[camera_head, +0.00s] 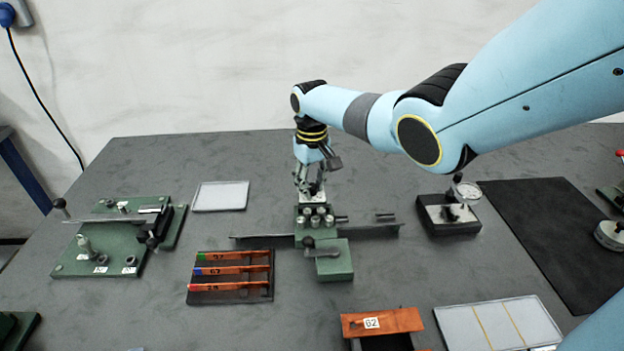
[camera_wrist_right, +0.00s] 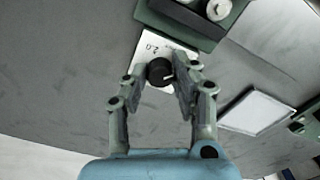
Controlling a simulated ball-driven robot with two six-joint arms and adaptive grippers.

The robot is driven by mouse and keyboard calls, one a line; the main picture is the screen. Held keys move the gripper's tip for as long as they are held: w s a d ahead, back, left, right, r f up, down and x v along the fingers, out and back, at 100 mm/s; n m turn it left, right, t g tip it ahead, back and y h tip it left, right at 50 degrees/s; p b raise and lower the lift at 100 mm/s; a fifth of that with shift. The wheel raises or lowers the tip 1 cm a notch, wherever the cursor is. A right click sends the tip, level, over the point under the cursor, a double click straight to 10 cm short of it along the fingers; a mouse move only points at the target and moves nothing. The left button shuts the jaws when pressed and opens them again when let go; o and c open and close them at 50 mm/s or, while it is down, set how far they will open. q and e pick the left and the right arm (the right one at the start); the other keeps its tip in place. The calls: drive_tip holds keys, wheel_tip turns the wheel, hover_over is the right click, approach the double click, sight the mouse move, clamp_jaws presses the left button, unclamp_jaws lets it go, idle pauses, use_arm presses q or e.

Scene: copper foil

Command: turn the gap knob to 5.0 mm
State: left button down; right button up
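The gap knob (camera_wrist_right: 160,71) is a round black knob with a white pointer line, on a pale plate (camera_wrist_right: 149,50) that carries the marking 2.0. The plate is at the back of a green roller device (camera_head: 328,262) with several silver rollers, in the middle of the table. My right gripper (camera_wrist_right: 160,68) is over the plate, its fingers open on either side of the knob. The right finger looks close to the knob; I cannot tell if it touches. In the head view my right gripper (camera_head: 313,192) points down behind the rollers and largely hides the knob. My left gripper is not in view.
A green fixture (camera_head: 100,262) stands at left, with a grey tray (camera_head: 221,196) near it. A dark rack (camera_head: 231,295) holds orange strips. A dial gauge stand (camera_head: 450,228) is at right. An orange box (camera_head: 383,322) and a divided tray (camera_head: 500,325) are in front.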

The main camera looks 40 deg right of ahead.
sight(311, 186)
drive_tip(key=o, duration=0.4)
wheel_tip(311, 186, up, 12)
idle(0.5)
drive_tip(key=shift+f, duration=0.1)
idle(0.4)
